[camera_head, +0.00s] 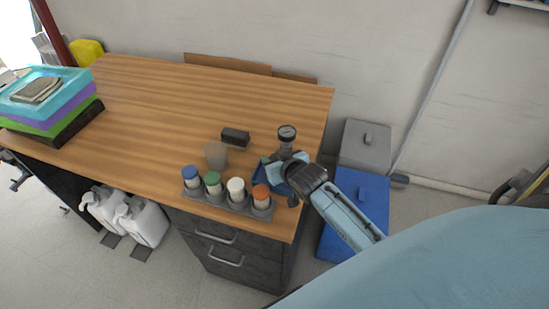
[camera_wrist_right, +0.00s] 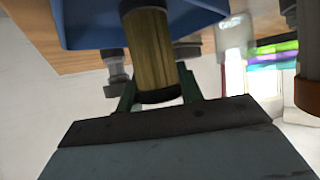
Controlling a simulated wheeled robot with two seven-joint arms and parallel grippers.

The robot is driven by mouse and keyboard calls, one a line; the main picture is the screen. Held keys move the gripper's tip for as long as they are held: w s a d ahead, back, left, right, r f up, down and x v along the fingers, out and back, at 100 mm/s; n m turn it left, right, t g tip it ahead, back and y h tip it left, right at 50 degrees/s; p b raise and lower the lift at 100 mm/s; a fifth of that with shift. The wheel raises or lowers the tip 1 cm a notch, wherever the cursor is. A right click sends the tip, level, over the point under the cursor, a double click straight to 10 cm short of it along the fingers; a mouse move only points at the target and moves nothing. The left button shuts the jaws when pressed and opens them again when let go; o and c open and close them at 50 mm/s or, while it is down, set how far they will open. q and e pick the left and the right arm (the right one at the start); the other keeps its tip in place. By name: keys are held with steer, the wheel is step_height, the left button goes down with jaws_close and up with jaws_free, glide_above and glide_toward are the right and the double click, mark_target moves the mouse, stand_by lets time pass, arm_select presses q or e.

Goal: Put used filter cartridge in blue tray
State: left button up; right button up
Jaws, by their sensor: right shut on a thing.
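The used filter cartridge (camera_wrist_right: 148,48) is a yellow-brown cylinder with a dark end cap, seen in the upside-down right wrist view. My right gripper (camera_wrist_right: 156,82) is shut on it, one finger on each side. The blue tray (camera_wrist_right: 85,22) is right behind the cartridge there; I cannot tell whether the cartridge touches its floor. In the head view, my right gripper (camera_head: 272,168) is over the blue tray (camera_head: 262,181) near the table's right end and hides the cartridge and part of the tray. My left gripper is not in view.
A rack (camera_head: 228,205) of jars with coloured lids stands left of the tray along the front edge. A pressure gauge (camera_head: 287,133) stands just behind my gripper. A grey cup (camera_head: 216,154) and a dark block (camera_head: 235,137) are nearby. The table's left-centre (camera_head: 160,110) is clear.

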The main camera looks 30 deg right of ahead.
steer(key=o, duration=1)
steer(key=shift+f, duration=0.1)
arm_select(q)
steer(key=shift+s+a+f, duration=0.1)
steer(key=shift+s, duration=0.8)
arm_select(e)
steer(key=shift+r, duration=0.2)
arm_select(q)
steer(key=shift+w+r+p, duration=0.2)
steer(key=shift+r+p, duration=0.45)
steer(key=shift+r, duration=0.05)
arm_select(e)
steer(key=v, duration=1.2)
